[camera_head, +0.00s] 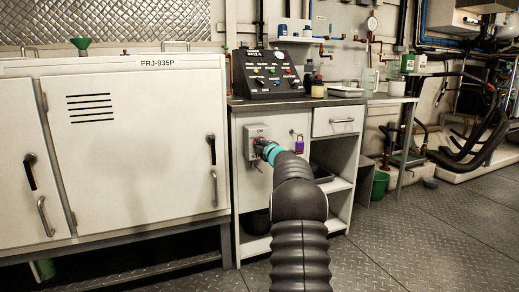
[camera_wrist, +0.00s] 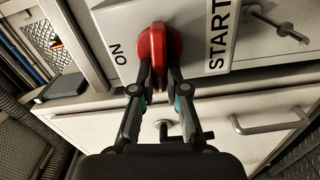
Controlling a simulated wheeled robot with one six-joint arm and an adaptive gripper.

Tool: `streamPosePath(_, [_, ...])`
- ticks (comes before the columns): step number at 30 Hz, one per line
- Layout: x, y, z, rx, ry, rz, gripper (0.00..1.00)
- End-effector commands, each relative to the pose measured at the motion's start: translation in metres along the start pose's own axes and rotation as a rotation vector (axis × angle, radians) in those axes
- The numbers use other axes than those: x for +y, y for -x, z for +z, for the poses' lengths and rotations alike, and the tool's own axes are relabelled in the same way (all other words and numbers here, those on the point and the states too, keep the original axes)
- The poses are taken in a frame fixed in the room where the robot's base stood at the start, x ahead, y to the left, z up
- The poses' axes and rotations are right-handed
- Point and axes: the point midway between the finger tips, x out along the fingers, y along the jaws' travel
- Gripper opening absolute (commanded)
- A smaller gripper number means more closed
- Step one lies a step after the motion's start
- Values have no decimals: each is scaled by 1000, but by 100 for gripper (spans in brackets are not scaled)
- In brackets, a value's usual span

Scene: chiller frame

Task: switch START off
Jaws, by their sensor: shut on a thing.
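A grey switch box (camera_head: 250,134) is on the front of the white cabinet, marked ON at its top. In the wrist view a white label reads START (camera_wrist: 219,35), and a mark beside the knob (camera_wrist: 118,54) appears to be ON, turned sideways. The red knob (camera_wrist: 158,44) stands out from the box between these two. My gripper (camera_wrist: 160,76) is shut on the red knob, one finger on each side. In the head view my gripper (camera_head: 263,147) is at the box and hides most of the knob and the box's lower part.
A purple padlock (camera_head: 299,145) hangs right of the box. A black control panel (camera_head: 267,75) stands on the worktop above. A drawer handle (camera_head: 343,120) sticks out at the right. A tall white cabinet (camera_head: 135,150) stands left. The floor at right is largely clear.

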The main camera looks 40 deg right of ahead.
Motion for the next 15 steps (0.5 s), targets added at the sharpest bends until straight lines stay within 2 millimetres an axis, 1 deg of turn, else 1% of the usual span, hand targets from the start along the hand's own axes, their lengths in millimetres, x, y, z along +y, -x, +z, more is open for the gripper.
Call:
streamPosePath(1, [-3,0,0,0,28,0,0])
streamPosePath(7, [-4,0,1,0,112,-1,0])
streamPosePath(15, [-4,0,1,-1,157,-2,0])
